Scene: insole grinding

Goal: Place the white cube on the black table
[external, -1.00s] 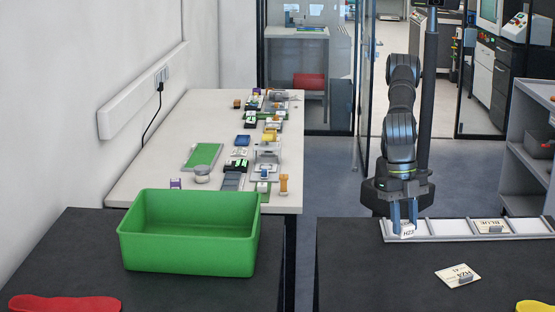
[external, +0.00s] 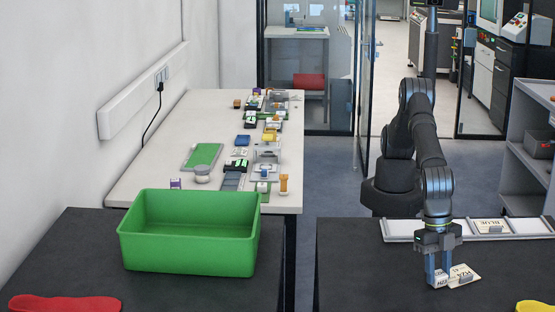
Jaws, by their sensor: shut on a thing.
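My gripper (external: 438,273) points down over the right black table (external: 370,285).
A white sectioned tray (external: 520,227) runs along the table's back edge, holding a card marked BLUE (external: 490,227). A yellow insole (external: 535,307) lies at the front right. A green bin (external: 188,245) and a red insole (external: 64,304) are on the left black table. The right table's left part is clear.

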